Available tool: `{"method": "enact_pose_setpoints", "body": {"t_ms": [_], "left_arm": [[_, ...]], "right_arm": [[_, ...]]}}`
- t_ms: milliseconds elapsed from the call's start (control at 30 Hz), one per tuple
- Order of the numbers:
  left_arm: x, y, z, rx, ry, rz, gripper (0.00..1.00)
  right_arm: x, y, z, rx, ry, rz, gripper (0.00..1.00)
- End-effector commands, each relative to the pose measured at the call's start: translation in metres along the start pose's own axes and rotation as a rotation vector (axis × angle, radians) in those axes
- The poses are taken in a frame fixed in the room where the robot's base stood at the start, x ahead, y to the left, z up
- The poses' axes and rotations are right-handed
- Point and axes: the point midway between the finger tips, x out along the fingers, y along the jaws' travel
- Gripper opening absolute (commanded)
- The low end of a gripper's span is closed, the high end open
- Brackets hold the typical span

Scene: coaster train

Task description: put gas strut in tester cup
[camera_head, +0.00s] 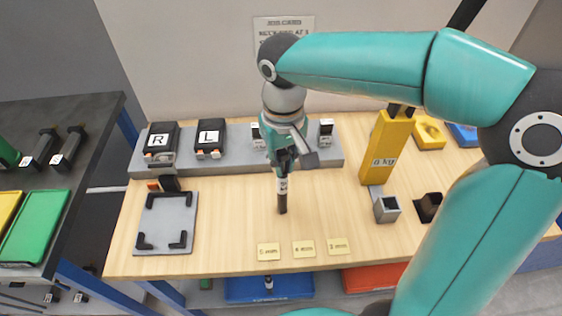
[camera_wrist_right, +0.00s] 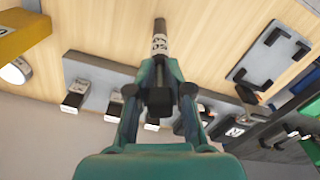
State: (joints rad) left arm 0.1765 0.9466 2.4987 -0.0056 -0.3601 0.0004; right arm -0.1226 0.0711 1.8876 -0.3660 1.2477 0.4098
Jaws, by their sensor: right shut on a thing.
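My right gripper (camera_head: 284,160) is shut on the gas strut (camera_head: 282,203), a slim dark rod with a white printed label. The strut hangs nearly upright over the middle of the wooden table; whether its lower end touches the table is unclear. In the right wrist view, the strut (camera_wrist_right: 160,38) sticks out beyond the fingers of the right gripper (camera_wrist_right: 160,90). A small grey square cup (camera_head: 379,212) with a dark opening stands to the right, at the foot of the yellow block (camera_head: 384,150) marked in kg. It looks like the tester cup. My left gripper is out of view.
A grey rack (camera_head: 230,165) with blocks marked R and L runs along the back. A grey plate with black corners (camera_head: 165,225) lies left. A dark brown open box (camera_head: 428,207) stands right of the cup. Yellow labels (camera_head: 304,249) lie along the front edge.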

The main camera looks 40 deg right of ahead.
Motion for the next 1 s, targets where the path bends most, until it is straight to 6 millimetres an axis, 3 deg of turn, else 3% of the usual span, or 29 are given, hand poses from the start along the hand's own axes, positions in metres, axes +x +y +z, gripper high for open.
{"method": "enact_pose_setpoints", "body": {"t_ms": [267, 300, 433, 767, 1000], "left_arm": [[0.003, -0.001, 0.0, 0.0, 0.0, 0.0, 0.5], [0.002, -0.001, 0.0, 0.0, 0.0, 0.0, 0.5], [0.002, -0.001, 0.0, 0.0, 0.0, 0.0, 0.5], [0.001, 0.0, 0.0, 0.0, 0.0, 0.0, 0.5], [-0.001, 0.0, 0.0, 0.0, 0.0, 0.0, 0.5]], "right_arm": [[0.003, 0.0, 0.0, 0.0, 0.001, 0.0, 0.0], [0.002, 0.0, 0.0, 0.0, 0.0, 0.0, 0.22], [0.002, 0.0, 0.0, 0.0, 0.0, 0.0, 0.44], [0.0, 0.0, 0.0, 0.0, 0.0, 0.0, 0.45], [-0.022, 0.0, -0.001, -0.001, 0.003, 0.0, 0.45]]}}
